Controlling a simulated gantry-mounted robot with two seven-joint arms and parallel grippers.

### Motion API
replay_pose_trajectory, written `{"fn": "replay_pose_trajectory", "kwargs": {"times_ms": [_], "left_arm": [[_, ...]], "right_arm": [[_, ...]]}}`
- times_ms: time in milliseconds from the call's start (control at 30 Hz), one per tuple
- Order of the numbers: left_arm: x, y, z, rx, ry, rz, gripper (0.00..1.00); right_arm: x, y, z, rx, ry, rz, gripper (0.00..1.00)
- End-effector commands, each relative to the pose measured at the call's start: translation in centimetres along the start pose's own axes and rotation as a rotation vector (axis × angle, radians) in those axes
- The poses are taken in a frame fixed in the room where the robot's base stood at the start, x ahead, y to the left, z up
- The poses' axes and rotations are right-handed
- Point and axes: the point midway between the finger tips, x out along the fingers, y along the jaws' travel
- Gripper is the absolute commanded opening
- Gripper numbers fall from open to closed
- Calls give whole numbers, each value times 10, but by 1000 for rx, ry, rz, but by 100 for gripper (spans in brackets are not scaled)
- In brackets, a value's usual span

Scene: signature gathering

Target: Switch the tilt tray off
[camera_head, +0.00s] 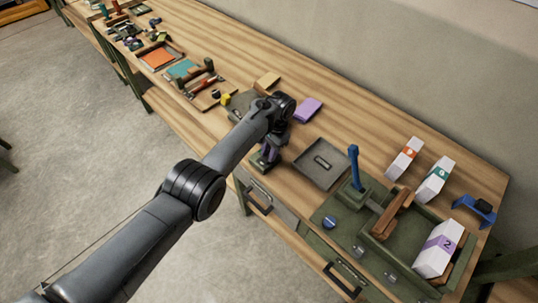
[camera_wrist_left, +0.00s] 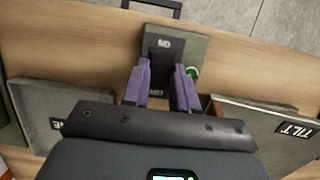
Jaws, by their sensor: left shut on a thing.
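My left gripper (camera_head: 268,153) reaches down at the table's front edge. In the left wrist view its two purple fingers (camera_wrist_left: 162,82) are shut on the dark switch lever (camera_wrist_left: 160,68). The lever stands on a small grey-green switch box (camera_wrist_left: 188,45) with small labels; the box also shows under the gripper in the head view (camera_head: 262,168). A green round lamp (camera_wrist_left: 193,72) shows beside the right finger. The tilt tray, with a dark TILT label (camera_wrist_left: 297,130), is at the right of the wrist view. In the head view the tray (camera_head: 240,104) is partly hidden by my arm. My right gripper is not in view.
A grey tray (camera_head: 300,160) lies right of the switch box. Farther right stand a green station with a blue lever (camera_head: 354,165) and several white numbered packs (camera_head: 434,180). A purple block (camera_head: 308,110) lies behind my gripper. Drawers with handles (camera_head: 258,205) line the front.

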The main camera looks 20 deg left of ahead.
Motion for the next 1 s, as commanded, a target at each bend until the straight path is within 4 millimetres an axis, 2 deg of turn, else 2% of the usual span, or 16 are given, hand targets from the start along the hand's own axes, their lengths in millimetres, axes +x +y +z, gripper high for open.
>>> {"fn": "replay_pose_trajectory", "kwargs": {"times_ms": [167, 200, 367, 800, 1000], "left_arm": [[2, 0, 1, -1, -2, 1, 0], [2, 0, 1, -1, -2, 1, 29], [1, 0, 1, -1, -2, 1, 53], [0, -2, 1, -3, 0, -1, 53], [-7, -3, 3, -5, 0, 0, 53]], "right_arm": [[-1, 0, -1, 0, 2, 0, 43], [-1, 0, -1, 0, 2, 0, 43], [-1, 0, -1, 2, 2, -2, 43], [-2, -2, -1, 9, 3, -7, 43], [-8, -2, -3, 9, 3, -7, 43]]}}
